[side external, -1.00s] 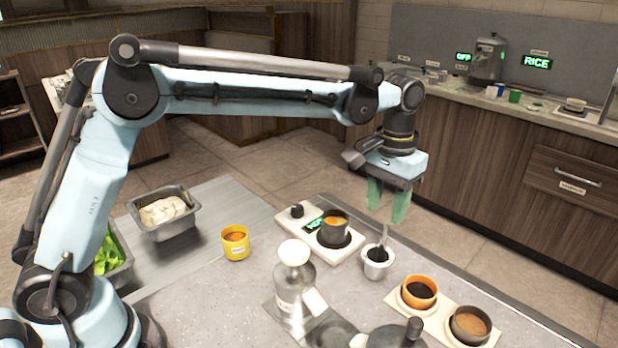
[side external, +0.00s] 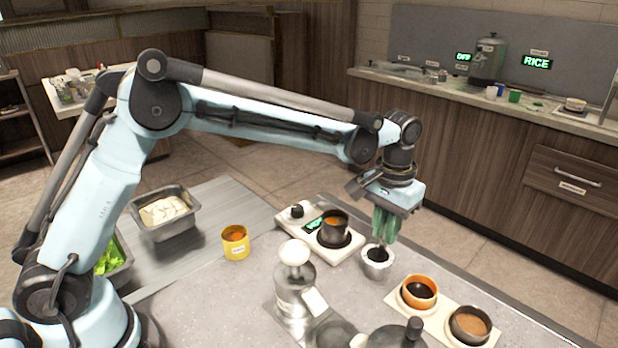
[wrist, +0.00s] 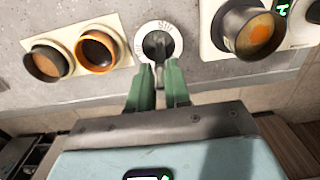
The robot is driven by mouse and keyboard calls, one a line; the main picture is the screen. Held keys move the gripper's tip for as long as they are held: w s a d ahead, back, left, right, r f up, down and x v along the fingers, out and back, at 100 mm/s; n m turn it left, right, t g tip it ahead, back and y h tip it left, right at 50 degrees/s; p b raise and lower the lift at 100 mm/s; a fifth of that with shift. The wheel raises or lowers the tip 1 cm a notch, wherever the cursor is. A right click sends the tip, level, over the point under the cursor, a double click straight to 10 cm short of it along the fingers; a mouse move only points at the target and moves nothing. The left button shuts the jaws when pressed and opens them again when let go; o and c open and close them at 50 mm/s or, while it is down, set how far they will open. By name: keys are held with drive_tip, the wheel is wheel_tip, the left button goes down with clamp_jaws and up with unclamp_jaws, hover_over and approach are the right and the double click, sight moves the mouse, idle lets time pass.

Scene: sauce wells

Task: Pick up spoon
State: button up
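The spoon (wrist: 159,74) stands upright in a small pale cup (side external: 377,266), its bowl hidden in the dark contents. The cup also shows in the wrist view (wrist: 173,42), at the top middle with lettering on its rim. My gripper (side external: 384,236) is right above the cup, pointing down. Its green fingers are drawn close together around the spoon's handle, which shows between the fingertips in the wrist view (wrist: 160,84). The fingers look shut on the handle, and they hide most of it in the side view.
A burner with a dark pot (side external: 334,226) stands left of the cup. An orange bowl (side external: 420,291) and a dark bowl (side external: 470,324) sit on a tray to the right. A pump bottle (side external: 294,285) stands in front, and a yellow cup (side external: 235,243) further left.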

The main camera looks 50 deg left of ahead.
clamp_jaws()
drive_tip(key=shift+r, duration=0.1)
drive_tip(key=shift+r, duration=0.55)
drive_tip(key=r, duration=0.3)
drive_tip(key=shift+s+d+r, duration=0.15)
drive_tip(key=shift+s+d, duration=0.1)
drive_tip(key=s+d+r, duration=0.6)
drive_tip(key=s+d, duration=0.1)
drive_tip(key=s, duration=0.1)
drive_tip(key=shift+d+r, duration=0.2)
drive_tip(key=shift+s, duration=0.1)
unclamp_jaws()
clamp_jaws()
